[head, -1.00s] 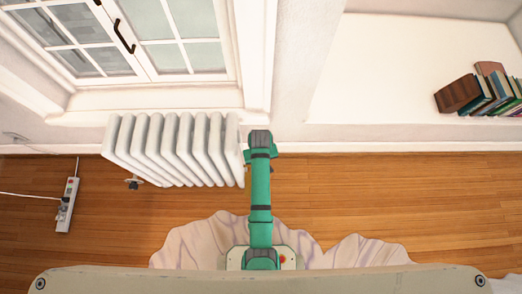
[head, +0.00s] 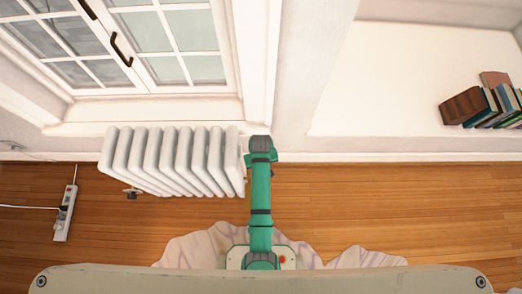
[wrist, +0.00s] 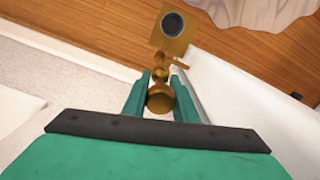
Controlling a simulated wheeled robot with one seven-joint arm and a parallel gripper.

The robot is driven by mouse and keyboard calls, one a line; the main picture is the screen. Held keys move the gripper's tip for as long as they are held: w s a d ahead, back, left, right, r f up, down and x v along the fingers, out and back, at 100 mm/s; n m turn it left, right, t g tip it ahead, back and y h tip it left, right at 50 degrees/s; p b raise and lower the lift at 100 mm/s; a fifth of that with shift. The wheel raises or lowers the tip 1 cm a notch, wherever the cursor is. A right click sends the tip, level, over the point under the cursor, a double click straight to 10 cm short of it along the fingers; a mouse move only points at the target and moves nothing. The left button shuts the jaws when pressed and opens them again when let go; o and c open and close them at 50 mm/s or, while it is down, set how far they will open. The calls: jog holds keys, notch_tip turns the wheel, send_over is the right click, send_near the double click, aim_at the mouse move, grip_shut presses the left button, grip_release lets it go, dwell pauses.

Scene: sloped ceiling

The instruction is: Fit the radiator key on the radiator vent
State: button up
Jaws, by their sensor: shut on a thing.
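The white ribbed radiator (head: 170,160) stands under the window in the head view. My teal arm reaches up to the radiator's right end, and it hides the gripper there. In the wrist view my gripper (wrist: 162,80) is shut on a brass piece, which I take to be the radiator key (wrist: 160,100). Its rounded body sits between the two teal fingers. Beyond the fingertips are smaller brass parts and a square brass plate (wrist: 173,40) with a dark round centre. I cannot tell whether these belong to the key or the vent, or whether they touch.
A valve (head: 132,193) shows low at the radiator's left end. A white power strip (head: 65,213) with a cable lies on the floor at left. Books (head: 495,105) stand on the white ledge at right. A pale rug (head: 190,247) lies near me; wooden floor (head: 400,205) is clear at right.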

jog(key=shift+f, duration=0.15)
jog(key=shift+f, duration=3.9)
jog(key=shift+f, duration=0.15)
jog(key=o, duration=1.2)
